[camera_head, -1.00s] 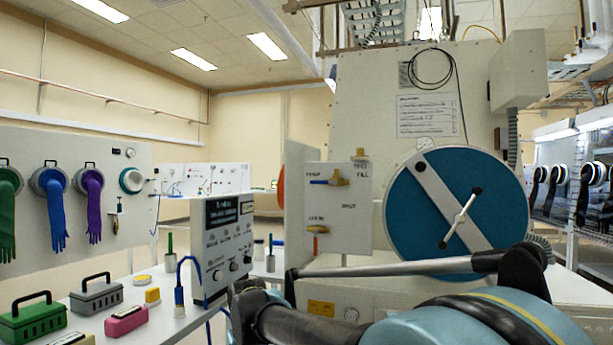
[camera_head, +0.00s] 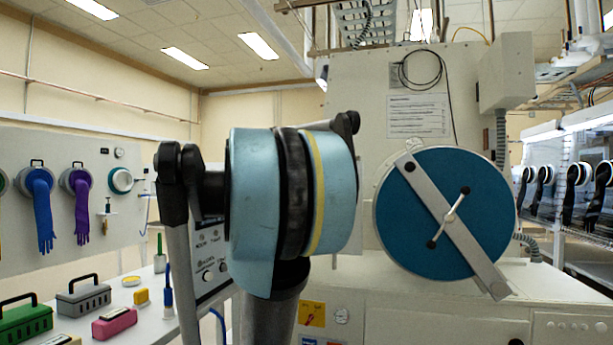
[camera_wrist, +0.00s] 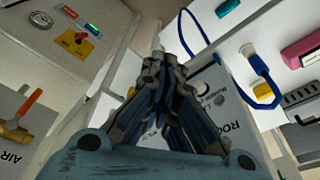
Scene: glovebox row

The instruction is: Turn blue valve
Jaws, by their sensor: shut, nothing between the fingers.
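No blue valve handle shows in either current view. My arm's blue-grey joint covers the valve panel in the head view. My gripper (camera_wrist: 165,65) is in the middle of the wrist view, with its fingers together and nothing between them. At the left of the wrist view, a brass valve with an orange lever (camera_wrist: 30,102) sits on a panel marked AIR, apart from my fingers.
The round blue door (camera_head: 445,215) with its grey bar is on the cabinet (camera_head: 350,100) at right. A white bench at left holds a pink box (camera_head: 114,322), a grey case (camera_head: 83,297) and a green case (camera_head: 25,322). A blue cable (camera_wrist: 262,90) loops beside my gripper.

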